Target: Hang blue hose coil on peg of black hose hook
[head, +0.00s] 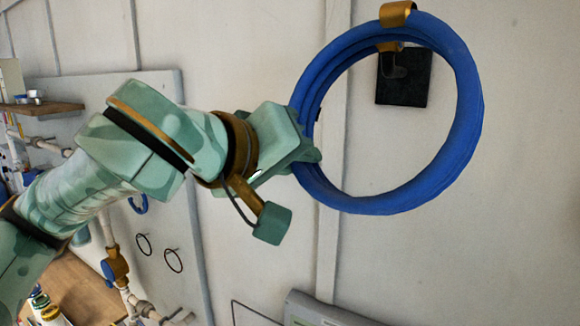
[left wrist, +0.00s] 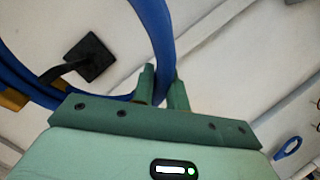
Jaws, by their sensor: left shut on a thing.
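The blue hose coil (head: 470,108) is a large upright ring with a gold band at its top in the head view. My left gripper (head: 307,150) is shut on its left side. In the left wrist view the coil (left wrist: 155,35) passes between the fingers of the gripper (left wrist: 162,90). The black hose hook (head: 404,80) is a square plate on the wall, seen through the upper part of the ring. In the left wrist view the hook (left wrist: 90,58) has a peg pointing toward the coil's banded part. I cannot tell whether the peg touches the coil. My right gripper is out of view.
The pale wall (head: 520,230) is clear around the coil. A wooden shelf (head: 40,107) and pipes with a gold fitting (head: 117,266) are at the left. A grey box (head: 325,312) stands at the bottom edge. A small blue ring (left wrist: 288,147) shows in the wrist view.

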